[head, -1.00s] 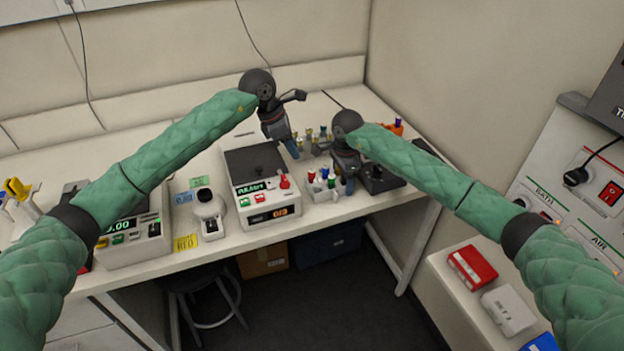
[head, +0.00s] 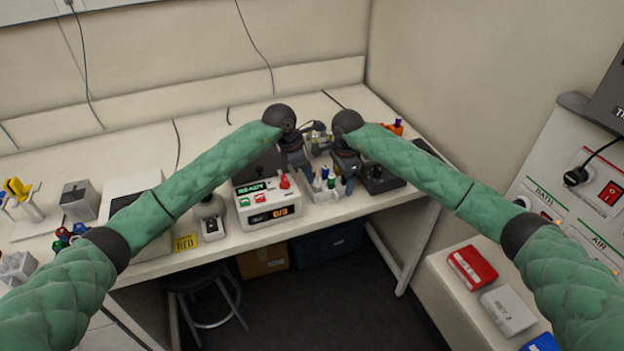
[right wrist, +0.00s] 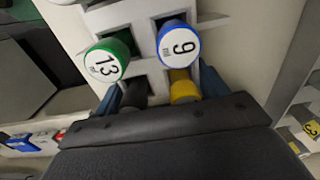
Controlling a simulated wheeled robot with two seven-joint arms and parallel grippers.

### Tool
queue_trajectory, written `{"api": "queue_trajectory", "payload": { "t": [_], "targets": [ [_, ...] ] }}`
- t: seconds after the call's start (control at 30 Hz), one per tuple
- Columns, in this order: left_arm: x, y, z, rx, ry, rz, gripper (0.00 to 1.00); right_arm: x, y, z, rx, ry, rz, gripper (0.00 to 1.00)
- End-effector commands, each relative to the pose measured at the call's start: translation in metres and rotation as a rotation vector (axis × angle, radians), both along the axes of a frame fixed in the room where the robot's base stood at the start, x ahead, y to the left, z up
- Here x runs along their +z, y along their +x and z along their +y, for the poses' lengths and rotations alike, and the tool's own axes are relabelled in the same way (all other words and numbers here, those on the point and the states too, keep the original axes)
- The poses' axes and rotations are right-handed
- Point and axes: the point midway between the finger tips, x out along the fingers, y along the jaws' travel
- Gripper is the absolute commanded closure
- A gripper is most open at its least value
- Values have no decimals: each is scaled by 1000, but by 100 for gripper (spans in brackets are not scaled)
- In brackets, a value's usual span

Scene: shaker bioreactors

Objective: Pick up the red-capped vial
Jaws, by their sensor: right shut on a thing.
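In the head view my right gripper (head: 346,168) is at the white vial rack (head: 322,196) on the right part of the bench. In the right wrist view its blue fingers (right wrist: 160,98) straddle the rack, shut on it. Green-capped vial 13 (right wrist: 107,60) and blue-capped vial 9 (right wrist: 178,45) stand in the rack, with a yellow and a black top beside them, nearer the palm. My left gripper (head: 308,170) is pointed down at the rack's left side; its jaws are too small to judge. I cannot make out a red cap in the rack.
A shaker (head: 268,205) with a lit READY display stands left of the rack. A dark device (head: 382,178) is close on its right. Small red, green and blue pieces (head: 66,236) lie at far left. A red box (head: 472,266) sits on the side counter.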

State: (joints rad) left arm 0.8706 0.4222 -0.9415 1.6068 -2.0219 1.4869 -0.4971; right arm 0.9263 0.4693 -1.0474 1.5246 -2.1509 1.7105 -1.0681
Motion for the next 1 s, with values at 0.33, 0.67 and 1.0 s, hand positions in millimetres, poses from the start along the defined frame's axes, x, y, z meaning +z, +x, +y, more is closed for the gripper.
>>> {"api": "queue_trajectory", "payload": {
  "t": [0.33, 0.67, 1.0],
  "targets": [
    [-17, 0, -6, 0, 2, 0, 68, 0, 0, 1, 1, 1, -1, 52],
    [-21, 0, -5, 0, 4, 4, 100, 0, -1, 2, 3, 2, 0, 52],
    [-17, -1, -5, 0, 6, 6, 100, 0, -1, 2, 4, 4, -1, 52]
  ]
}}
